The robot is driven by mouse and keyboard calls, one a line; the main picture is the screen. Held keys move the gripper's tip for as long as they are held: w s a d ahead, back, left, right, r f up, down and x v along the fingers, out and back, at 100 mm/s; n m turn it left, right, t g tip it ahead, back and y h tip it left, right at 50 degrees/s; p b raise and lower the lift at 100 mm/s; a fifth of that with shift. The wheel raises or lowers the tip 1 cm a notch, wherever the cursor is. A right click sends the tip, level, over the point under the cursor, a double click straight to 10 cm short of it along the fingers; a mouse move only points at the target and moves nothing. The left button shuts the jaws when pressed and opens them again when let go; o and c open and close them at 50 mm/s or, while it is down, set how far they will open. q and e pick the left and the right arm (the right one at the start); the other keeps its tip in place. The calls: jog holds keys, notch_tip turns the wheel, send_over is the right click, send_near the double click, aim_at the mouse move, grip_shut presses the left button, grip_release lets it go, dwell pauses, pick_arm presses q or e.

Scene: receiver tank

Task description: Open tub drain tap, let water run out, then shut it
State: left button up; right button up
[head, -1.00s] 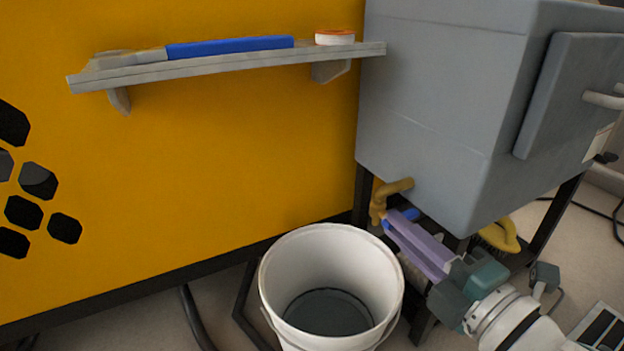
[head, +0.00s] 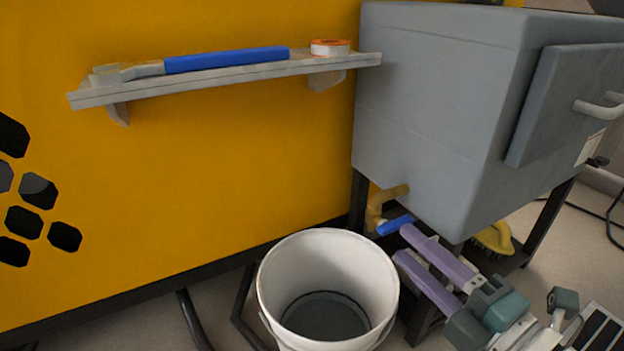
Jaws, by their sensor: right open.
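The grey tub (head: 430,110) stands on dark legs at the right. A brass tap (head: 376,205) with a blue lever (head: 395,225) comes out low on its left side. My right gripper (head: 404,243) is open, its two purple fingers pointing up-left, with the tips just right of and below the blue lever. Nothing shows between the fingers. A white bucket (head: 282,260) stands on the floor below the tap. Its inside bottom looks dark grey; I cannot tell whether that is water. No stream shows at the spout. My left gripper is not in view.
A shelf (head: 225,74) on the yellow wall (head: 220,150) holds a blue-handled tool (head: 227,60) and a white-orange roll (head: 330,48). A yellow brush (head: 494,238) lies under the tub. A tub leg (head: 425,315) stands close by the right gripper.

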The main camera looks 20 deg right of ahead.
jog(key=s+p, duration=0.1)
jog(key=s, duration=0.5)
jog(key=shift+s+d+p, duration=0.25)
jog(key=shift+s+p, duration=0.05)
jog(key=shift+s, duration=0.1)
